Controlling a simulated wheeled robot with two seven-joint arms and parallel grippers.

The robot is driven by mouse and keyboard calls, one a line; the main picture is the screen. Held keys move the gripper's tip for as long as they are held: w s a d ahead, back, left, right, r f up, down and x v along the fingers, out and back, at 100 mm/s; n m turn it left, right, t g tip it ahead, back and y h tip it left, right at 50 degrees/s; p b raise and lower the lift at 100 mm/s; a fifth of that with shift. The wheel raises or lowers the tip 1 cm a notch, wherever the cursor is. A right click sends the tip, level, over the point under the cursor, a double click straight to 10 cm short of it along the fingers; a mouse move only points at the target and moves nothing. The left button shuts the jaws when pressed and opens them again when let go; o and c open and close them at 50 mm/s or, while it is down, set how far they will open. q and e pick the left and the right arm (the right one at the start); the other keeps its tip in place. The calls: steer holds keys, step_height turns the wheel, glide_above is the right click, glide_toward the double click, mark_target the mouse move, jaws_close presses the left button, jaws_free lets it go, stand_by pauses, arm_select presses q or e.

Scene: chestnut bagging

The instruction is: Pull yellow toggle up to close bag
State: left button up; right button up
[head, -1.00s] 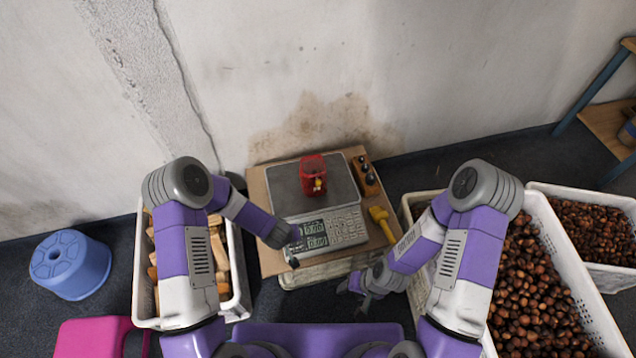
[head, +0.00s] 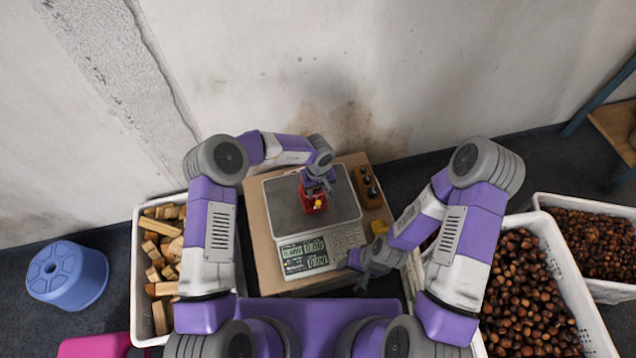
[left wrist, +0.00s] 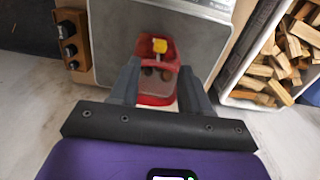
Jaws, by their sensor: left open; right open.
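A small red bag (head: 308,203) stands on the metal pan of the scale (head: 346,212), with a yellow toggle (head: 319,204) on its near side. In the left wrist view the red bag (left wrist: 154,98) shows dark chestnuts inside, and the yellow toggle (left wrist: 159,46) lies beyond them on the bag's far rim. My left gripper (head: 318,185) is open right over the bag. In the left wrist view its two fingers (left wrist: 158,88) stand on either side of the bag; whether they touch it I cannot tell. My right gripper (head: 365,280) is open and empty near the scale's front right.
A block with dark weights (head: 366,187) sits right of the scale. A yellow scoop (head: 379,228) is partly hidden behind my right arm. A crate of wood pieces (head: 140,262) stands left. Crates of chestnuts (head: 597,326) stand right. A blue stool (head: 67,272) is far left.

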mark_target(318, 202)
arm_select(q)
steer(key=shift+w+f, duration=0.15)
steer(key=shift+f, duration=0.15)
steer(key=f+b, duration=0.3)
steer(key=f, duration=0.4)
steer(key=shift+s, duration=0.2)
jaws_close()
